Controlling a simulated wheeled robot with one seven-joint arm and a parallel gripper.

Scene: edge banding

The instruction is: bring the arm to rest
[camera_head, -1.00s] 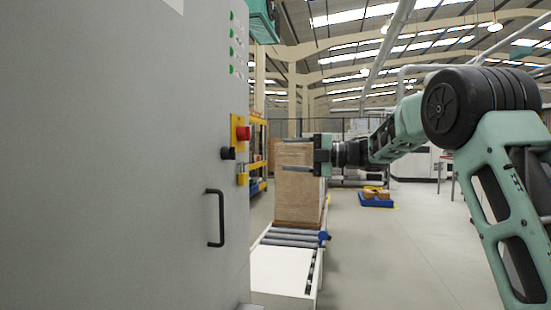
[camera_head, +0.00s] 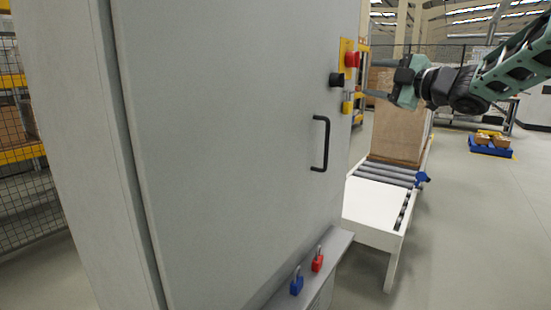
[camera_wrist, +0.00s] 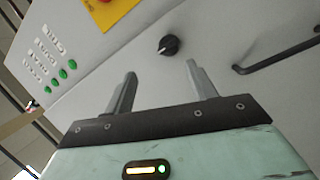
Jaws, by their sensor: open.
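My gripper (camera_head: 382,82) is at the upper right in the head view, beside the right edge of the grey cabinet (camera_head: 230,130). Its two fingers point left toward the cabinet's controls. In the wrist view my gripper (camera_wrist: 160,92) shows its fingers spread apart, with nothing between them. A black knob (camera_wrist: 168,45) is beyond the fingertips, and a black handle (camera_wrist: 275,60) is to the right. My arm stretches from the gripper to the upper right corner of the head view.
A red button (camera_head: 351,60) sits on the cabinet's yellow plate. A ledge below bears a blue padlock (camera_head: 297,285) and a red padlock (camera_head: 317,262). A roller conveyor (camera_head: 385,175) with a tall brown stack (camera_head: 398,135) stands behind.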

